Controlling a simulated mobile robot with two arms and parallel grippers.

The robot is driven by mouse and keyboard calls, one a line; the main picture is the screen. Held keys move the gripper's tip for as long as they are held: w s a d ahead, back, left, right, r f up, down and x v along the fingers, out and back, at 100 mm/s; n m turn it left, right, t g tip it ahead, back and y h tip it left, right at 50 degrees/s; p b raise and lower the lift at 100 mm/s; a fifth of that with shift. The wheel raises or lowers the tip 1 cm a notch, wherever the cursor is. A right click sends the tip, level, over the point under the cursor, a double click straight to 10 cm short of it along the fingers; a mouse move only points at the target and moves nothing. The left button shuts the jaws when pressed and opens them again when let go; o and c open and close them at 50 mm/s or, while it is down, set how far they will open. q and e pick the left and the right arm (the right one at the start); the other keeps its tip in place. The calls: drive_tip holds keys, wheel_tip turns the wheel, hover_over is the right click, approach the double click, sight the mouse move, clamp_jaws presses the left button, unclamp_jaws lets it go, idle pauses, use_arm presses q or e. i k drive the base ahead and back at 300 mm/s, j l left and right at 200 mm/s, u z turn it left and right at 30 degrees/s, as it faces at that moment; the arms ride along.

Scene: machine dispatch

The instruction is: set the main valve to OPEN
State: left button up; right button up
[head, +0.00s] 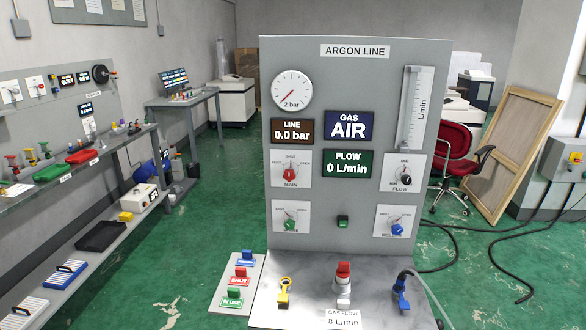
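The main valve is a red knob (290,174) on a white plate marked MAIN, on the upright grey ARGON LINE panel (350,215). The plate has SHUT at the top and another position mark at the upper right. The knob's exact pointing is too small to tell. The round gauge (291,91) reads near its low end. The LINE display (291,131) shows 0.0 bar, the GAS display (349,126) AIR and the FLOW display (348,164) 0 L/min. Neither of my grippers is in view.
Other knobs are a black FLOW knob (406,179), a green knob (290,224) and a blue knob (397,228). Shelves line the left wall; a red chair (455,150) stands behind right.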

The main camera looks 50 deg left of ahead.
sight(288, 175)
drive_tip(key=u, duration=1.65)
